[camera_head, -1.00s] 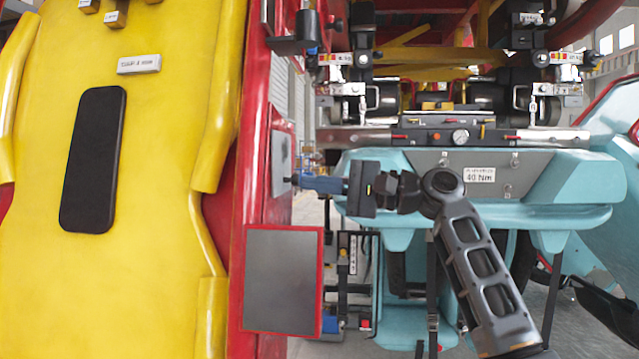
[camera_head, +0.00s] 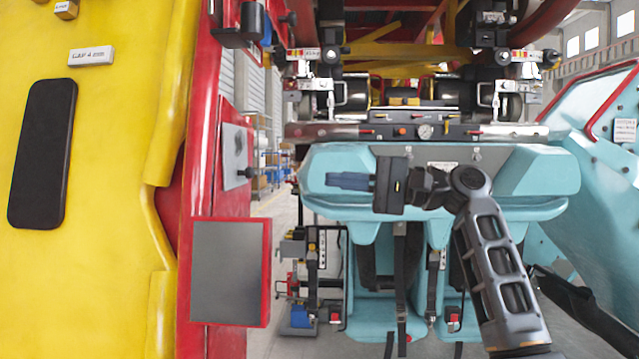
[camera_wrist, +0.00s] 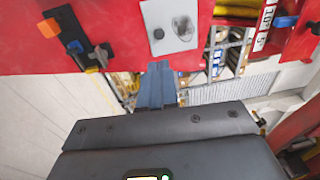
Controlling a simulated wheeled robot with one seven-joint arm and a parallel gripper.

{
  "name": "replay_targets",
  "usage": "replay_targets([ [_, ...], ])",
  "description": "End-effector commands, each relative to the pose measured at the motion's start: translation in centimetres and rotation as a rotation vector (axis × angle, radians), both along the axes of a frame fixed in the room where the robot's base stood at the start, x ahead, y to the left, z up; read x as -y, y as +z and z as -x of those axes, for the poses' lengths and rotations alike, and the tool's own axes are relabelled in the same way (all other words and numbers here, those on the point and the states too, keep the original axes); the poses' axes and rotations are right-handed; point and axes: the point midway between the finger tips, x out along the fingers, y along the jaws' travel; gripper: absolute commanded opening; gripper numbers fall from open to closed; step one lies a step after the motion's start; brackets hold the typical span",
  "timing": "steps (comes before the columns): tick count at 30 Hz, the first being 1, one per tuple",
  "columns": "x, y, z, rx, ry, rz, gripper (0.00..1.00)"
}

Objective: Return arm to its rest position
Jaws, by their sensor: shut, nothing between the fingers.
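My gripper (camera_head: 350,181) is in the middle of the camera_head view, at the end of my grey arm, pointing left. Its blue fingers are together with nothing between them. It is in front of the light-blue train car front (camera_head: 540,178) and apart from the red panel edge at the left. In the camera_wrist view the blue fingers (camera_wrist: 158,86) point up at the red panel (camera_wrist: 90,35), which carries a grey plate (camera_wrist: 170,24) with a dark round knob.
A yellow panel (camera_head: 110,150) with a black pad fills the left. A grey red-edged box (camera_head: 230,272) juts out below the grey plate. A gauge bar (camera_head: 425,131) runs behind my arm. A light-blue side panel (camera_head: 600,150) stands at the right. Floor shows between the red panel and the car.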

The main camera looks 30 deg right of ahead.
Motion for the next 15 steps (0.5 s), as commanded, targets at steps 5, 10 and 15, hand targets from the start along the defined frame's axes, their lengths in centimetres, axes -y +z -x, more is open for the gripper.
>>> replay_targets([
  [5,0.8,-0.1,0.6,0.0,0.0,0.0,0.0],
  [10,0.8,-0.4,0.5,-0.001,-0.004,-0.002,0.0],
  [15,0.1,-4.7,-0.1,-0.014,-0.071,-0.015,0.0],
])
